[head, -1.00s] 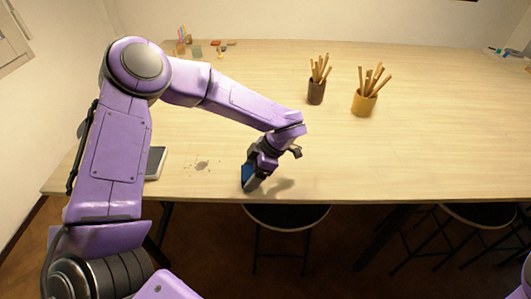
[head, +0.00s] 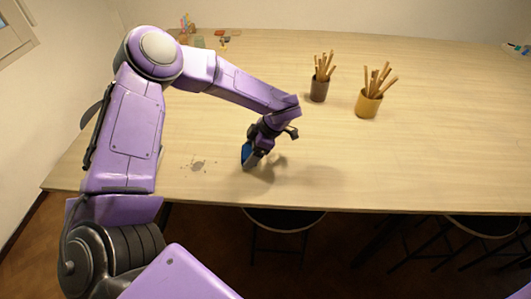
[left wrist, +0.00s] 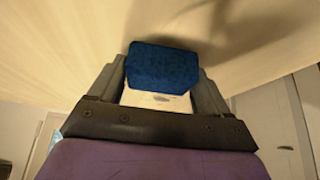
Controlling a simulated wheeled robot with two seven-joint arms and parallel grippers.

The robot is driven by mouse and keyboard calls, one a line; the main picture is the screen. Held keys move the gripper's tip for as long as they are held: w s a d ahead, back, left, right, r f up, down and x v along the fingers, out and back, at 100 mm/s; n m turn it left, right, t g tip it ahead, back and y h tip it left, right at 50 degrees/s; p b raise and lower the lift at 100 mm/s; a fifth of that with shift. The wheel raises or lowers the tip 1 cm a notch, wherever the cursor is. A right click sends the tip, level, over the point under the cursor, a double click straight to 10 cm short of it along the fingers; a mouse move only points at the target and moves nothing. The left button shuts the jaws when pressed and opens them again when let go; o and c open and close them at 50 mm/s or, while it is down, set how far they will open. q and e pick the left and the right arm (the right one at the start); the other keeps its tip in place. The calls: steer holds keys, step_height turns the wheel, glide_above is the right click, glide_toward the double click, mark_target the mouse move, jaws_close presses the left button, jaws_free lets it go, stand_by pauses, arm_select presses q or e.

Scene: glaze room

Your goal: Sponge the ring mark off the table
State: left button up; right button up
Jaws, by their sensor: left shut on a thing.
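A faint grey ring mark (head: 197,165) lies on the pale wooden table (head: 420,160) near its front edge, left of my left gripper. My left gripper (head: 251,158) is shut on a blue sponge (head: 244,153). The blue sponge also fills the space between the fingertips in the left wrist view (left wrist: 162,68), with a pale part below it. The gripper points down close to the tabletop, to the right of the mark. Whether the sponge touches the table I cannot tell. My right gripper is out of view.
A dark cup (head: 319,90) and a yellow cup (head: 369,103), both holding several wooden sticks, stand further back. Small coloured items (head: 222,40) lie at the back left. Dark stools (head: 284,220) stand below the front edge. The table's right side is largely clear.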

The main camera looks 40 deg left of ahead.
arm_select(q)
steer(key=r+p, duration=0.1)
steer(key=w+r, duration=0.1)
steer(key=shift+r+p, duration=0.3)
steer(key=shift+p, duration=0.1)
steer(key=shift+s+r+p, duration=0.3)
steer(key=shift+r+p, duration=0.3)
steer(key=shift+r, duration=0.05)
steer(key=shift+s+r+p, duration=0.25)
steer(key=shift+r+p, duration=0.3)
steer(key=shift+r, duration=0.05)
steer(key=shift+w+r+p, duration=0.15)
steer(key=shift+r+p, duration=0.4)
steer(key=shift+r, duration=0.05)
steer(key=shift+w+r, duration=0.1)
steer(key=shift+r, duration=0.85)
steer(key=shift+f, duration=0.1)
